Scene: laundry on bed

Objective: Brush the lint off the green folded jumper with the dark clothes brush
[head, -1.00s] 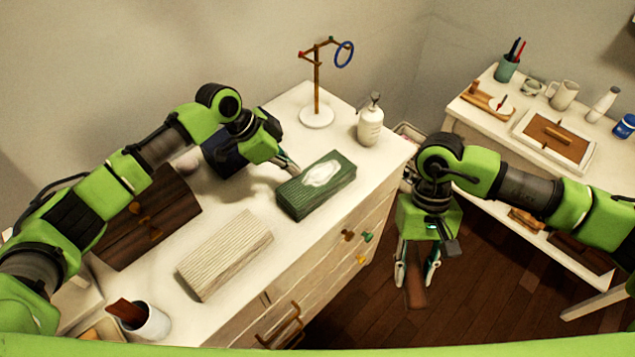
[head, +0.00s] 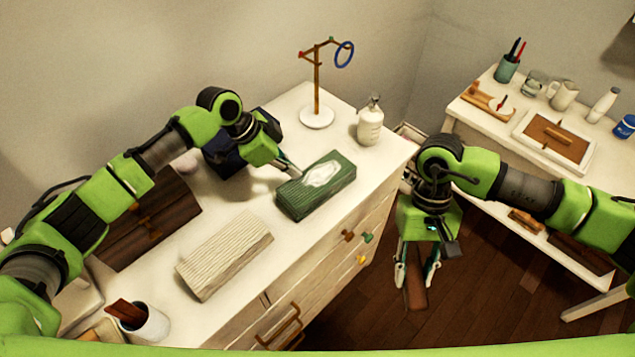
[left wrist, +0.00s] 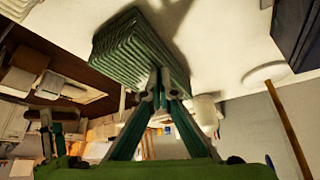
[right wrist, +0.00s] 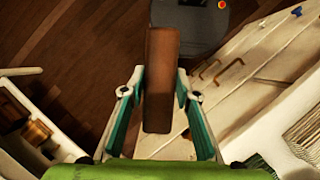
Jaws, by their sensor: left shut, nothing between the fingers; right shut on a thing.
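The green folded jumper (head: 308,198) lies on the white chest of drawers, with a pale patch of lint (head: 323,174) on its top. My left gripper (head: 295,170) is shut and empty, its tips at the jumper's back left edge. In the left wrist view the shut fingertips (left wrist: 160,82) overlap the ribbed side of the jumper (left wrist: 130,48); I cannot tell whether they touch. My right gripper (head: 416,272) is shut on the dark brown clothes brush (head: 415,292), held over the floor in front of the drawers. The brush (right wrist: 161,75) stands between the fingers in the right wrist view.
A cream folded knit (head: 225,255), a dark wooden chest (head: 150,225), a dark blue item (head: 222,158), a pump bottle (head: 370,122) and a stand with a blue ring (head: 317,85) share the top. Drawer handles (head: 280,325) stick out in front. A side table (head: 480,122) stands right.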

